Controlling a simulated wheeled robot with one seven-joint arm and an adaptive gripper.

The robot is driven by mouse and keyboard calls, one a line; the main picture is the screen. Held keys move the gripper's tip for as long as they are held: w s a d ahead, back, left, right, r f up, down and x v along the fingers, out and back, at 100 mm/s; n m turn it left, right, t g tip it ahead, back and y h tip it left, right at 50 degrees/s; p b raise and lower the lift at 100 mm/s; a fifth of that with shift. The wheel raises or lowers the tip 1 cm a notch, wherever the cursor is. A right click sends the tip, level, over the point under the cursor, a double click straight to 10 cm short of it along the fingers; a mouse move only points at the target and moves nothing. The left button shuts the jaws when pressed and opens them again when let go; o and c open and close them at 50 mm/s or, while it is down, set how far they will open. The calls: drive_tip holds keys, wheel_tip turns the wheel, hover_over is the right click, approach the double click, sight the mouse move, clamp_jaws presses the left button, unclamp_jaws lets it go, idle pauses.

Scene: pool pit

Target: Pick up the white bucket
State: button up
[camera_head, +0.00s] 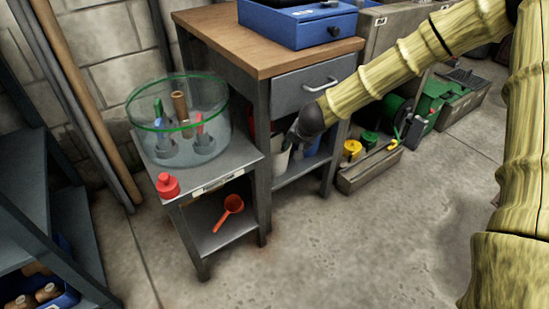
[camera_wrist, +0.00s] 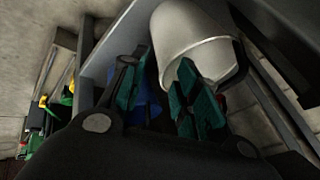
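The white bucket (camera_head: 281,164) stands on the lower shelf of the workbench in the head view, mostly hidden behind my gripper and wrist. In the wrist view the bucket (camera_wrist: 188,32) is large and close, just ahead of the fingers. My gripper (camera_wrist: 162,86) is open, its two green-padded fingers apart. The right finger overlaps the bucket's open mouth and rim in that view; I cannot tell whether it touches. In the head view my gripper (camera_head: 292,138) is dark and small at the shelf opening, below the drawer.
The workbench (camera_head: 215,40) has a drawer above the shelf and a leg beside the opening. Blue (camera_wrist: 147,98) and red (camera_head: 248,128) items sit near the bucket. A low side table (camera_head: 230,165) stands left. A crate (camera_head: 372,168) with yellow and green items sits right. Front floor is clear.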

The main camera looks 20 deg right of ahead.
drive_tip(key=shift+w+a+f+b, duration=0.1)
drive_tip(key=shift+w+f+b, duration=0.25)
drive_tip(key=shift+w, duration=0.15)
drive_tip(key=shift+w+f+b, duration=0.2)
drive_tip(key=shift+w+b, duration=0.1)
drive_tip(key=shift+w, duration=0.15)
